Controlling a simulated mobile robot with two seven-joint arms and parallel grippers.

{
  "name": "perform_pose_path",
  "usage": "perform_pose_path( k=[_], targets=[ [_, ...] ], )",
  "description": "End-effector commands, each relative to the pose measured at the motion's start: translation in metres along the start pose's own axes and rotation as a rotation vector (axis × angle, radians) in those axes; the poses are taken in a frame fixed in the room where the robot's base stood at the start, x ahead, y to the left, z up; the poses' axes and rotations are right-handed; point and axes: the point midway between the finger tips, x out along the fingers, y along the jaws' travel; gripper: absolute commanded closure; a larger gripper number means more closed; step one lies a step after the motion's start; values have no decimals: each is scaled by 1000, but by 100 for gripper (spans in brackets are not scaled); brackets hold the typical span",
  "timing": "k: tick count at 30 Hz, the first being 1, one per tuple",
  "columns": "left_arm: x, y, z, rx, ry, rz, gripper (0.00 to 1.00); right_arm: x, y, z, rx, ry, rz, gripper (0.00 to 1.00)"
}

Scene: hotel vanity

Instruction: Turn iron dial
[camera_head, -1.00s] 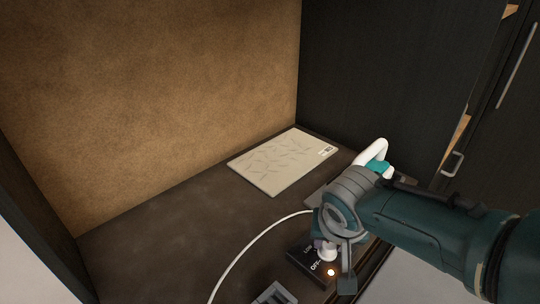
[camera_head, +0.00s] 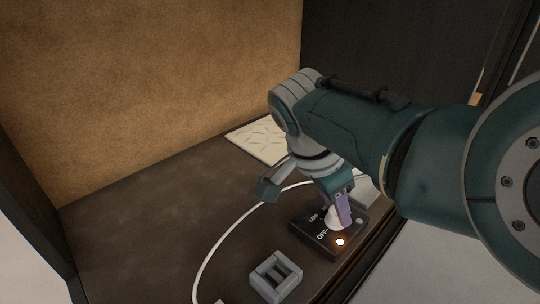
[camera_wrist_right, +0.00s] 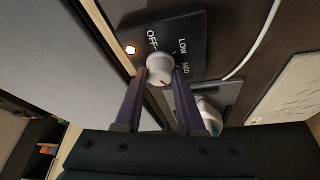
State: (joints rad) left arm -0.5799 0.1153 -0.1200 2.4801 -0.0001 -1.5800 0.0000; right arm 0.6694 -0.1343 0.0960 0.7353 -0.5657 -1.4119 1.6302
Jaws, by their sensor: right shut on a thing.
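The iron dial (camera_wrist_right: 160,70) is a round white knob with a red mark, on a black panel (camera_wrist_right: 190,32) lettered OFF, LOW and MED. In the right wrist view the red mark is on the dial's lower side, away from OFF. My right gripper (camera_wrist_right: 161,76) is shut on the dial, one purple finger on each side. In the head view the gripper (camera_head: 340,212) reaches down to the dial (camera_head: 332,218) and partly hides it. A small orange light (camera_head: 340,242) glows on the panel. My left gripper is not in view.
A grey slotted block (camera_head: 275,278) lies left of the panel. A white cord (camera_head: 212,247) curves over the dark counter (camera_head: 140,230). A pale patterned board (camera_head: 252,140) lies at the back, partly behind my arm. The counter's left part is clear.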

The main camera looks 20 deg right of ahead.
Motion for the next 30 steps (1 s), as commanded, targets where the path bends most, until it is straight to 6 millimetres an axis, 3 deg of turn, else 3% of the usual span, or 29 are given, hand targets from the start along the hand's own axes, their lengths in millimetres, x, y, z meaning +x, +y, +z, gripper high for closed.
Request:
perform_pose_path(
  k=[1, 12, 30],
  targets=[
    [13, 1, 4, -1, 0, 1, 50, 6, -1, 3, 38, -2, 13, 100],
    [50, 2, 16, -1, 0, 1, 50, 5, -2, 2, 294, -2, 121, 100],
    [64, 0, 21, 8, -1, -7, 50, 2, -2, 0, 419, -1, 173, 100]
  ],
)
